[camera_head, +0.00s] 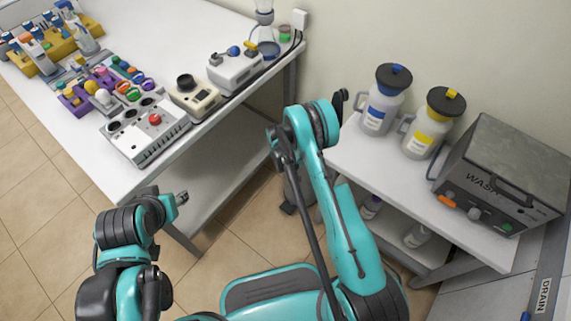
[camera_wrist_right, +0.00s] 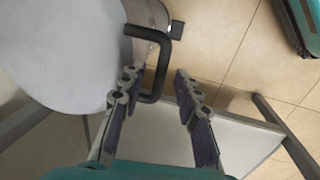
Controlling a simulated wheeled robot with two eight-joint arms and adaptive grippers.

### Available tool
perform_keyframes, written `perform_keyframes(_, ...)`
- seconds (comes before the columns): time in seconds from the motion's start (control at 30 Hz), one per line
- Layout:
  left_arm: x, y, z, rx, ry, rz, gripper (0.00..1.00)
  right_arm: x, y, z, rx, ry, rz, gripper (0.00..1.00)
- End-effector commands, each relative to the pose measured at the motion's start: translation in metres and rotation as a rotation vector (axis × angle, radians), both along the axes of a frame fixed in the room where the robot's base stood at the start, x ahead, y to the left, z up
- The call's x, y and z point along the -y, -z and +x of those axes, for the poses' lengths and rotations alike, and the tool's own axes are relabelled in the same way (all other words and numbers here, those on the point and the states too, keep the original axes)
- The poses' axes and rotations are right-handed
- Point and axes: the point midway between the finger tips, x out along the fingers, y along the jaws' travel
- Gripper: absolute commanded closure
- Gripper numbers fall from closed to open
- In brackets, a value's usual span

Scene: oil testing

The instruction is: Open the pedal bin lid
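The pedal bin (camera_head: 297,188) stands on the floor between the two tables, mostly hidden behind my right arm in the head view. Its dark pedal (camera_head: 288,209) shows at its foot. In the right wrist view the round pale lid (camera_wrist_right: 62,48) fills the upper left and looks shut. A black bent handle (camera_wrist_right: 160,70) sticks out from its edge. My right gripper (camera_wrist_right: 160,82) is open, with the handle's end between its fingers, nearer the left one. I cannot tell whether they touch. My left gripper (camera_head: 180,197) is away at the left, its fingers too small to judge.
A white bench (camera_head: 215,35) with instruments stands at the left. A smaller white table (camera_head: 375,165) at the right carries a blue-labelled jug (camera_head: 383,103), a yellow-labelled jug (camera_head: 432,125) and a grey wash box (camera_head: 505,175). Tiled floor (camera_head: 40,215) is free at lower left.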

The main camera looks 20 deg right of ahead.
Motion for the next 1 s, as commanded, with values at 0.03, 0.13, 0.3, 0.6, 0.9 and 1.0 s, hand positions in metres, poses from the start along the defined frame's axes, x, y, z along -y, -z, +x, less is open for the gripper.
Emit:
perform_keyframes(0.03,0.000,0.000,0.000,0.000,0.000,0.000,0.60,0.000,0.000,0.000,0.000,0.000,0.000,0.68)
perform_keyframes(0.13,0.000,0.000,0.000,0.000,0.000,0.000,0.60,0.000,-0.001,0.000,0.000,0.000,0.000,0.83)
perform_keyframes(0.3,0.000,0.000,0.000,0.000,0.000,0.000,0.60,0.000,-0.001,0.000,0.000,0.000,0.000,1.00)
perform_keyframes(0.6,0.000,-0.004,0.000,0.000,0.000,0.000,0.60,0.001,-0.009,0.001,-0.015,0.001,0.019,1.00)
perform_keyframes(0.9,0.000,-0.024,0.000,0.000,0.000,0.000,0.60,0.008,-0.058,0.006,-0.083,0.002,0.106,1.00)
perform_keyframes(1.0,0.000,-0.033,0.000,0.000,0.000,0.000,0.60,0.013,-0.082,0.009,-0.082,0.000,0.105,1.00)
